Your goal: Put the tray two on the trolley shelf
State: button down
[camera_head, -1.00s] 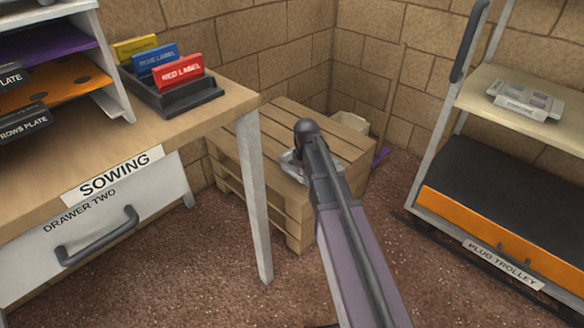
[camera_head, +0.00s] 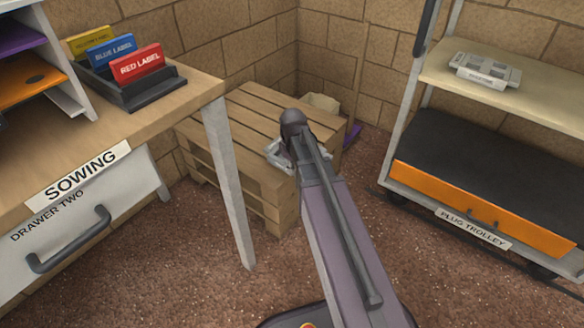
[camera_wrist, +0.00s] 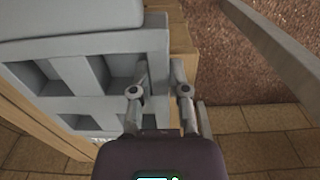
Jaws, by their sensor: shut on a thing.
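A grey tray with square cells (camera_wrist: 92,75) fills the left of the wrist view. My gripper (camera_wrist: 160,76) is shut on its edge, with one finger on the cell side and one outside. In the head view, part of the tray (camera_head: 279,154) shows beside my arm, over the front right of the pallet; the arm hides the rest and my fingers. I cannot read its label or tell whether it touches the pallet. The plug trolley's upper shelf (camera_head: 535,98) is at the right.
Another grey tray (camera_head: 484,70) sits on the upper shelf, with bare shelf to its right. The wooden pallet (camera_head: 240,112) stands in the corner. The sowing bench (camera_head: 190,98), its leg and label rack (camera_head: 140,90) are at the left. Floor is clear between bench and trolley.

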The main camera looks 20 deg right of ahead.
notch_tip(320, 180, up, 12)
jog(key=p, duration=1.2)
jog(key=shift+s, duration=0.1)
